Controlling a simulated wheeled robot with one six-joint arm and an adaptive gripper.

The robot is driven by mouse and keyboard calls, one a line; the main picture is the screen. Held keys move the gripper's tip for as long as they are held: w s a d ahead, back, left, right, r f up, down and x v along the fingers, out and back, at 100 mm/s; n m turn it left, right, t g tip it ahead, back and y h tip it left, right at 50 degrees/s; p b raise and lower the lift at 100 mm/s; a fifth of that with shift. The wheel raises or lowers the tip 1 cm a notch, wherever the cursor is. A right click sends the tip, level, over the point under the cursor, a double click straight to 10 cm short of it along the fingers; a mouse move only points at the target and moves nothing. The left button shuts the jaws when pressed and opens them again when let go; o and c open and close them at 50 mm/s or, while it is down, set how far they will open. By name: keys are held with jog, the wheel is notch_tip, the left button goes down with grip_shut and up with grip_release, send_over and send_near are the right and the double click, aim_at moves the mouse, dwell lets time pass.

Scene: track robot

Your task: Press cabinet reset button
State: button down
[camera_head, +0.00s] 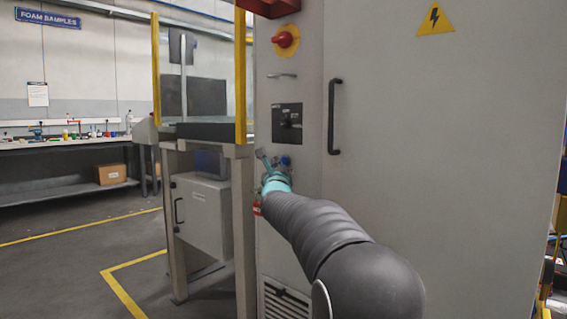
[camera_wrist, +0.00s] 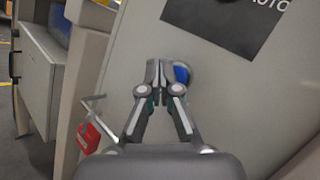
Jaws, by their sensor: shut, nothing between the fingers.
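The grey cabinet (camera_head: 440,150) fills the right of the head view. A round blue button (camera_head: 285,160) sits on its narrow front strip, below a black switch plate. In the wrist view the blue button (camera_wrist: 181,74) shows just right of my fingertips, partly hidden by them. My gripper (camera_head: 262,155) is in front of the cabinet face, close to the button and a little to its left. In the wrist view my gripper (camera_wrist: 162,68) has its fingertips together with nothing between them. I cannot tell whether they touch the button or the panel.
The black switch plate (camera_head: 288,138) is above the button, with a red rotary switch (camera_head: 286,40) higher up. A black door handle (camera_head: 334,117) is to the right. A red tag or lock (camera_wrist: 90,132) hangs lower left. A framed stand (camera_head: 243,220) is close on the left.

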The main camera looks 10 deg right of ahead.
jog(key=shift+w+d+f+b, duration=0.1)
jog(key=shift+w+d+b, duration=0.1)
jog(key=shift+b, duration=0.2)
jog(key=shift+w+d+b, duration=0.3)
jog(key=shift+d+b, duration=0.15)
jog(key=shift+d, duration=0.05)
dwell(1.0)
jog(key=shift+s+a, duration=0.1)
jog(key=shift+a, duration=0.05)
jog(key=shift+s+a+b, duration=0.45)
jog(key=shift+a, duration=0.1)
dwell(0.4)
jog(key=s+a, duration=0.1)
jog(key=a, duration=0.1)
jog(key=s+a, duration=0.2)
dwell(0.4)
dwell(0.4)
